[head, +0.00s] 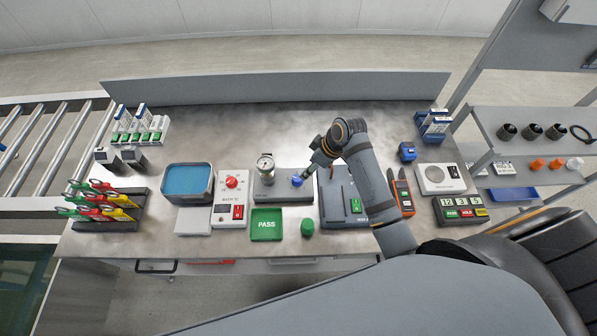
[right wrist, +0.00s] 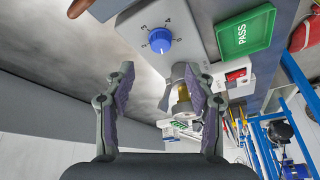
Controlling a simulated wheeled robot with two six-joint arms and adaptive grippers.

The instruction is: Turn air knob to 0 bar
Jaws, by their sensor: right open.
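The blue air knob (head: 297,181) sits on top of a grey station box (head: 270,194), beside a round pressure gauge (head: 265,163). In the right wrist view the blue knob (right wrist: 160,40) shows a small white mark, with a printed number scale around it; I cannot tell the exact setting. My right gripper (head: 308,168) is just behind and right of the knob in the head view. In the right wrist view my right gripper (right wrist: 160,76) is open and empty, with the knob beyond its fingertips, apart from them. The gauge's dial reading is too small to tell. My left gripper is out of view.
A green PASS tray (head: 267,224) and a green button (head: 307,227) lie in front. A white box with a red knob (head: 231,184) stands left. A dark grey unit (head: 335,200) and an orange-black meter (head: 402,191) stand right.

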